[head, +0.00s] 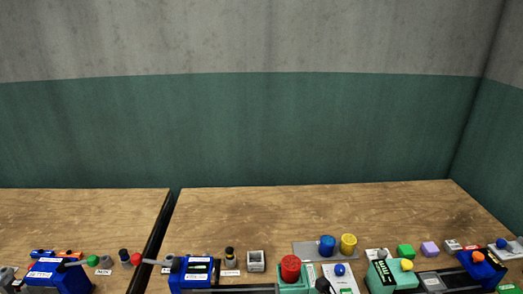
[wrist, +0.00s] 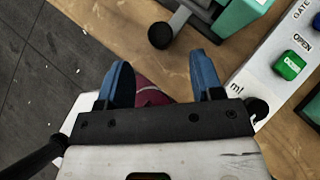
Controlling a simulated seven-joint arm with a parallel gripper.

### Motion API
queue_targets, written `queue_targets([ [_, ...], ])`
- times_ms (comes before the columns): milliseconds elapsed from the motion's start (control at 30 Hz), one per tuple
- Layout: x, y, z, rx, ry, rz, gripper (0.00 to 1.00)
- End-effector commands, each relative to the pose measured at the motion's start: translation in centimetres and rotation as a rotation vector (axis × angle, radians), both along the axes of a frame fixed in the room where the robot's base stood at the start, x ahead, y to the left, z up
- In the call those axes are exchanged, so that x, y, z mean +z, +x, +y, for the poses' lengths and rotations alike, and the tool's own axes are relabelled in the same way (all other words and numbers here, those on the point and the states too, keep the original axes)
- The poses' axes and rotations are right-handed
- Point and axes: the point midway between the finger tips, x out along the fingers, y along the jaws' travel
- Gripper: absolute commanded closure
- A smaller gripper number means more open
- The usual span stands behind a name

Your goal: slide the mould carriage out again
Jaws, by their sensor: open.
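In the wrist view my gripper (wrist: 168,85) is open, its two blue fingers well apart. A dark red rounded thing shows between and below the fingers; I cannot tell whether it is held or what it is. Ahead of the fingertips and apart from them is a black ball knob (wrist: 161,35) on a grey bar, beside a teal machine body (wrist: 238,14). I cannot tell for sure whether this knob belongs to the mould carriage. In the head view a teal press (head: 291,284) with a red cylinder on top stands at the bottom edge, mostly cut off. My gripper is not seen there.
A light control panel (wrist: 268,72) with a green button (wrist: 289,65) marked OPEN lies right of my gripper. In the head view, blue machines (head: 196,271) stand left and another teal machine (head: 391,274) right. The rear of the wooden bench (head: 330,212) is clear.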

Motion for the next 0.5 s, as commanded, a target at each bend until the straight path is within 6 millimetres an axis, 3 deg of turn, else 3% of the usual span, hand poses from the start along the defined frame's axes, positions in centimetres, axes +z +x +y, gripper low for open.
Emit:
queue_targets([
  [500, -0.4, 0.25, 0.29, 0.004, -0.002, 0.0, 0.4],
])
